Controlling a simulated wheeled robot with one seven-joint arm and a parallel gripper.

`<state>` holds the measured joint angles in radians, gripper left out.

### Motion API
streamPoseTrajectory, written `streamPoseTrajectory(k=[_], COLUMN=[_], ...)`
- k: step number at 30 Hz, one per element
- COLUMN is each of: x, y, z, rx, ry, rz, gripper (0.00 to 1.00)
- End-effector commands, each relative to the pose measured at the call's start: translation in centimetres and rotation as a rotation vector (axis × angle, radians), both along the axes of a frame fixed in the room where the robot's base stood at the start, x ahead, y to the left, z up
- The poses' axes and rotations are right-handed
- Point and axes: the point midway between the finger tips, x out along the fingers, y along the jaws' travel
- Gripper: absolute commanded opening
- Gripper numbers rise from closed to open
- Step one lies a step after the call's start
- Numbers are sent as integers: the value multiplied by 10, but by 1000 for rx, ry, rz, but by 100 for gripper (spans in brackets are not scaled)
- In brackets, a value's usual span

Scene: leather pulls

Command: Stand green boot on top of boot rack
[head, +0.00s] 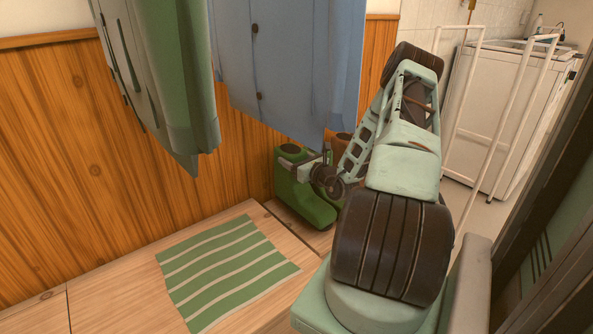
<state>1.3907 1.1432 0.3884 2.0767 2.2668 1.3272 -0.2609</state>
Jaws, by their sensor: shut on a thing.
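A green boot (303,205) is upright near the wall, its dark round opening at the top and its toe toward the lower right. My gripper (303,173) is shut on its upper part; my arm comes in from the right. The fingertips are small and partly hidden. The boot is just above or touching a wooden surface (320,239); I cannot tell which. This surface may be part of the boot rack, but most of it is hidden behind my arm. A brown-orange boot (338,146) stands behind the green one, partly covered by my arm.
A wooden bench (110,290) with a green striped mat (225,268) fills the lower left. A green coat (165,75) and a blue coat (290,65) hang above. A white rail frame (512,115) and white appliance (500,110) stand at right.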

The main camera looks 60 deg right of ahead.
Motion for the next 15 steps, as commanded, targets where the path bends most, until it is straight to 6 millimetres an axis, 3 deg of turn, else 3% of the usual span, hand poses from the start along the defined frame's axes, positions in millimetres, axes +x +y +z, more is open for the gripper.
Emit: streamPoseTrajectory(k=[6,15], x=[1,1], y=[0,0], z=[-30,-31], rx=[1,-1], ry=[-3,-2], rz=[0,1], gripper=[3,3])
